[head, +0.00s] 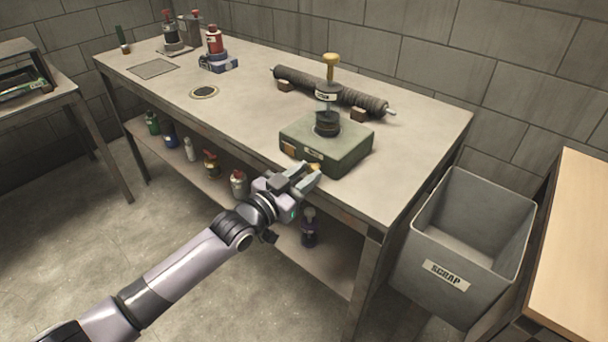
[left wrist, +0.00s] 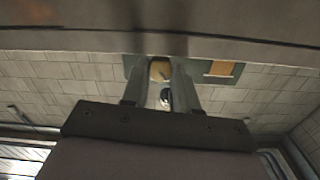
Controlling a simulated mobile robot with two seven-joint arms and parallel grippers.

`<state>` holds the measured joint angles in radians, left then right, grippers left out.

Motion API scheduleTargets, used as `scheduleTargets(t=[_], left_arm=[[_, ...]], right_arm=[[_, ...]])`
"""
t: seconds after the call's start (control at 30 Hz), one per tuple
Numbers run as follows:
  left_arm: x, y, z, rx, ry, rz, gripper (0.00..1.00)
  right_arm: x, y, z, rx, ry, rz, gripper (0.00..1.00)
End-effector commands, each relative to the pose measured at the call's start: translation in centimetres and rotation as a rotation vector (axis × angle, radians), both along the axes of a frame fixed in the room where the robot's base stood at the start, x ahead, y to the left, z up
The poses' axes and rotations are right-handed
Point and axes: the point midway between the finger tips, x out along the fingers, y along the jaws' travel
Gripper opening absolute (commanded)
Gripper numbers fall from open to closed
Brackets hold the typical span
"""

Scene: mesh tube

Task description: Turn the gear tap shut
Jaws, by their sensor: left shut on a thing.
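A green box (head: 325,146) stands near the front edge of the workbench, with a dark column and a yellow knob (head: 331,60) above it. A small yellow tap (head: 315,167) is on the box's front face, mostly hidden by my gripper. My left gripper (head: 311,173) is at that face, shut on the tap. In the left wrist view, the yellow tap (left wrist: 160,69) is between the two fingers, against the green box (left wrist: 135,66). The tap's exact turn angle is hard to tell. My right gripper is in neither view.
A dark mesh tube (head: 325,90) lies behind the box on the workbench (head: 245,120). A grey scrap bin (head: 450,275) stands right of the bench. Several bottles line the lower shelf (head: 270,238). The bench's left middle is mostly clear.

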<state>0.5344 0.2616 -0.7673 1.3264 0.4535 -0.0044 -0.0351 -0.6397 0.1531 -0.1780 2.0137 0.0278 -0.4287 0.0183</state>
Motion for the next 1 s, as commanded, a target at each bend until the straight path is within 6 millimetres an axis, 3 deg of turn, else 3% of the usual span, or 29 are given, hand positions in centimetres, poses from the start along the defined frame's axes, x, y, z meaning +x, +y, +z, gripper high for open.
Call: scheduleTargets(t=[0.37, 0.4, 0.47, 0.5, 0.83, 1.0], left_arm=[[0.0, 0.0, -0.1, 0.072, -0.051, 0.000, 0.00], [0.0, 0.0, -0.1, 0.071, -0.050, 0.000, 0.32], [0.0, 0.0, -0.1, 0.071, -0.050, 0.000, 0.51], [0.0, 0.0, -0.1, 0.071, -0.050, 0.000, 0.54], [-0.2, 0.2, -0.1, 0.070, -0.050, 0.000, 0.54], [-1.5, 1.1, -0.1, 0.071, -0.049, 0.000, 0.54]], right_arm=[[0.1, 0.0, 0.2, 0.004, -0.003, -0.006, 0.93], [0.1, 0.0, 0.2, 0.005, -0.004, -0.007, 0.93], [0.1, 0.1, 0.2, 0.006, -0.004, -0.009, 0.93], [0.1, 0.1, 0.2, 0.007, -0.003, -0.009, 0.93], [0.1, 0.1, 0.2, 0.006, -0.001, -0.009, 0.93], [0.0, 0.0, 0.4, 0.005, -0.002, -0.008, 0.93]])
